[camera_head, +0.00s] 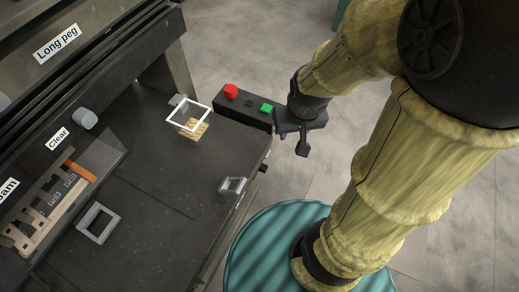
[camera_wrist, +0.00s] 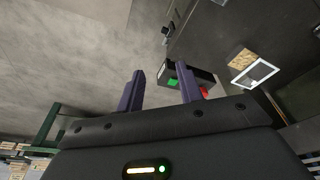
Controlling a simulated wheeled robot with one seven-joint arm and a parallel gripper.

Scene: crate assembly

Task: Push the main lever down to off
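My gripper (camera_head: 302,140) hangs just right of the black control box (camera_head: 243,108), past the table's edge. In the wrist view my gripper (camera_wrist: 161,75) shows two dark purple fingers apart with nothing between them. The control box (camera_wrist: 195,76) lies beyond the fingertips, with a red button (camera_head: 231,91) and a green button (camera_head: 266,108). A small black part (camera_head: 263,168) sticks out from the table's side edge; I cannot tell whether it is the main lever. No lever is clearly recognisable in either view.
A white square frame (camera_head: 188,115) lies over a wooden block (camera_head: 194,129) on the dark table (camera_head: 150,150). Grey frames (camera_head: 98,223) and (camera_head: 232,185) also lie there. A machine with labels stands at left. A round teal top (camera_head: 270,245) is under my arm.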

